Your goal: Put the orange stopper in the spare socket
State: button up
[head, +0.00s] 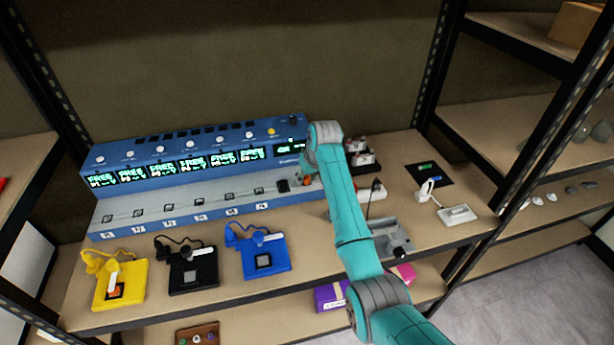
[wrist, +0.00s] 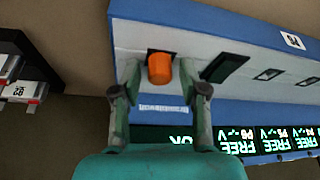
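The orange stopper (wrist: 160,69) is a short cylinder at a dark square socket (wrist: 152,52) in the pale ledge of the blue unit, seen in the wrist view. Whether it is seated in the socket or just in front of it, I cannot tell. My gripper (wrist: 161,70) has one finger on each side of the stopper, with a small gap visible on both sides. In the head view a bit of the orange stopper (head: 308,181) shows beside my arm, which hides most of the gripper. Which socket is the spare one is not clear.
The blue unit (head: 140,185) has a row of sockets and green displays. Yellow (head: 133,292), black (head: 206,278) and blue (head: 280,241) pads with cables lie along the front of the bench. A grey device (head: 383,232) stands right of my arm. Shelf posts flank the bench.

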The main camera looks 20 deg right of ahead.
jog(key=shift+r, duration=0.1)
jog(key=v, duration=1.1)
jog(key=shift+s+r, duration=0.3)
jog(key=shift+r, duration=0.05)
